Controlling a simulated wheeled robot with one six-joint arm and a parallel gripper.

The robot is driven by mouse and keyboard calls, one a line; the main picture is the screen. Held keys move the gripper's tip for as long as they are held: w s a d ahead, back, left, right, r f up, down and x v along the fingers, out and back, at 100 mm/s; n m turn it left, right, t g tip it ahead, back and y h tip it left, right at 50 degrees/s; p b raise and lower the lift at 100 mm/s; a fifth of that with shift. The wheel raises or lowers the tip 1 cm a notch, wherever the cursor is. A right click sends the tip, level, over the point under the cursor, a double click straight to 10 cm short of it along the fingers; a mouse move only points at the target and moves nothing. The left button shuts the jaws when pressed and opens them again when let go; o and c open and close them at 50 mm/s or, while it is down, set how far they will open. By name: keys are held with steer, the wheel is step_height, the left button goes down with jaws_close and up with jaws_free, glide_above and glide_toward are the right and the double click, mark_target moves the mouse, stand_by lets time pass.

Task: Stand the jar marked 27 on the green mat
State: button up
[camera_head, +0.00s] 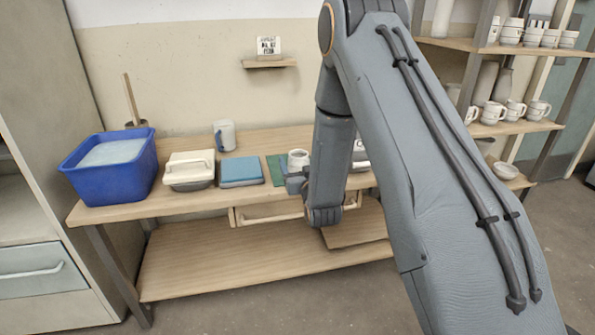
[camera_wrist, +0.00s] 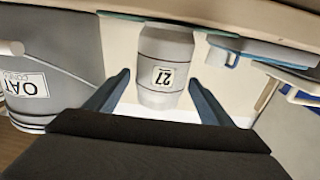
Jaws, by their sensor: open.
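The jar marked 27 (camera_wrist: 165,75) is pale with a grey band and shows upside down in the wrist view. It stands between my open gripper fingers (camera_wrist: 157,90), with a gap on each side. Its base end meets the green mat (camera_wrist: 112,15), whose edge shows on both sides of it. In the head view the green mat (camera_head: 274,171) lies on the bench, and the white jar (camera_head: 298,158) is upright at its right side. My gripper (camera_head: 296,184) is in front of the jar and hides its lower part.
A bucket labelled OAT (camera_wrist: 45,65) stands close on one side. A blue-topped box (camera_head: 241,170), a white-lidded box (camera_head: 189,169) and a blue tub (camera_head: 112,165) are left of the mat. A mug (camera_head: 225,135) stands behind. Right shelves (camera_head: 520,126) hold several cups.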

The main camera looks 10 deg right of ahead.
steer(key=shift+w, duration=2.4)
steer(key=c, duration=1.5)
step_height(320, 180, up, 9)
steer(key=p, duration=0.7)
glide_toward(296, 155)
steer(key=shift+w+d+r, duration=0.1)
steer(key=shift+w+r, duration=0.35)
steer(key=shift+r, duration=0.25)
steer(key=s+f+p, duration=0.1)
steer(key=s, duration=0.3)
steer(key=s+f+p, duration=0.1)
steer(key=s+p, duration=0.1)
steer(key=s, duration=0.3)
steer(key=s+f+p, duration=0.2)
steer(key=s, duration=0.3)
steer(key=shift+s, duration=0.15)
